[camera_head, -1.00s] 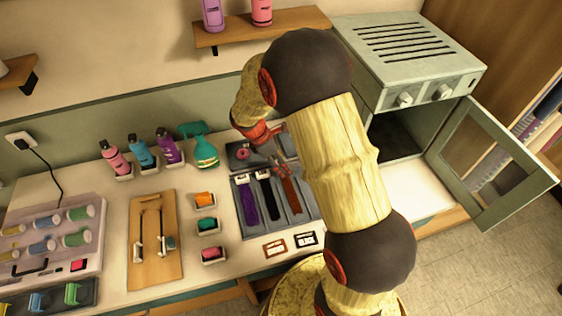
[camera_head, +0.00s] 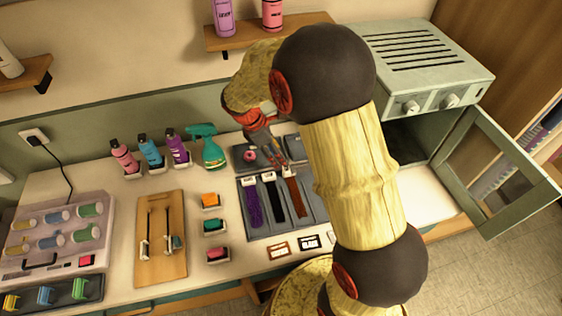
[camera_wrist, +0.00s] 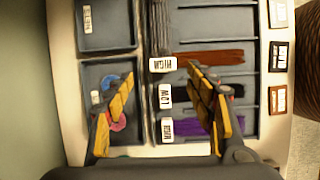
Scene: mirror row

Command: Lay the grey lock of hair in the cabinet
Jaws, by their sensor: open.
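A grey, striped strand that looks like the grey lock of hair (camera_wrist: 160,25) lies at the top of the wrist view, beside the labelled tray slots. It runs crosswise to the other locks, and its far end is cut off by the frame. In the head view my arm hides that spot. My gripper (camera_wrist: 165,95) is open and empty above the tray, its fingers spread on either side of the label ends; it also shows in the head view (camera_head: 277,157). The grey-green cabinet (camera_head: 410,48) stands at the back right, its glazed door (camera_head: 500,172) swung open and its inside dark.
The tray (camera_head: 258,232) holds a purple lock (camera_head: 252,205), a black lock (camera_head: 272,200) and a brown lock (camera_head: 297,197). A pink ring (camera_wrist: 117,122) lies in the neighbouring compartment. Bottles (camera_head: 150,152) stand behind on the left. White counter is clear before the cabinet.

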